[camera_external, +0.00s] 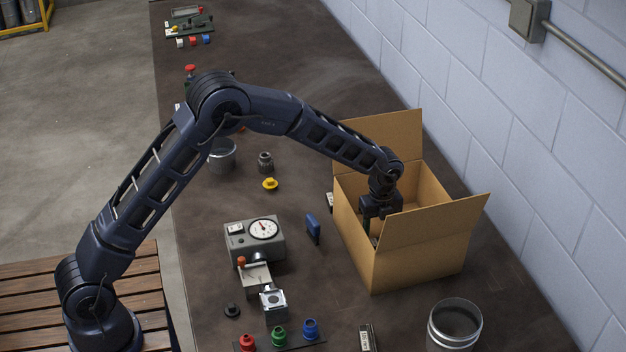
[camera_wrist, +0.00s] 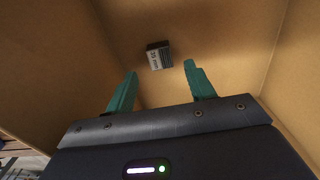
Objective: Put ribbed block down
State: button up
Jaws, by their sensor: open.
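The ribbed block (camera_wrist: 159,56) is small, with a pale printed face and a dark ribbed side. In the wrist view it lies on the floor of the cardboard box (camera_wrist: 215,50), just beyond my fingertips and apart from them. My gripper (camera_wrist: 160,80) is open and empty, with its two green fingers spread. In the external view my gripper (camera_external: 378,212) reaches down into the open cardboard box (camera_external: 420,255). The box's near wall and my gripper hide most of the inside there, and I cannot make out the block clearly in that view.
The box flaps stand open. Left of it are a blue upright piece (camera_external: 313,227) and a grey dial gauge unit (camera_external: 255,242). A metal can (camera_external: 454,326) stands in front. A block wall (camera_external: 540,110) runs along the right. The dark bench behind the box is clear.

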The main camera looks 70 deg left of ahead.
aim_at(377, 242)
jog(key=s+d+r+n, duration=0.1)
jog(key=s+d+r, duration=0.15)
jog(key=r, duration=0.35)
jog(key=s+d+r+n+t, duration=0.1)
jog(key=s+r, duration=0.3)
jog(key=r, duration=0.3)
jog(key=s+d+r+n, duration=0.1)
jog(key=s+r+n, duration=0.15)
jog(key=r, duration=0.35)
jog(key=s+d+r+n+t, duration=0.1)
jog(key=s+d+r+n, duration=0.1)
jog(key=s+r, duration=0.4)
jog(key=s+d+r+n, duration=0.2)
jog(key=s+d+r, duration=0.15)
jog(key=s, duration=0.45)
jog(key=s+d+n+t, duration=0.1)
jog(key=s+n, duration=0.3)
jog(key=s, duration=1.1)
jog(key=s+d+n+t, duration=0.1)
jog(key=s+d+n, duration=0.2)
jog(key=s, duration=1.3)
jog(key=shift+s+n+t, duration=0.3)
jog(key=shift+n, duration=0.95)
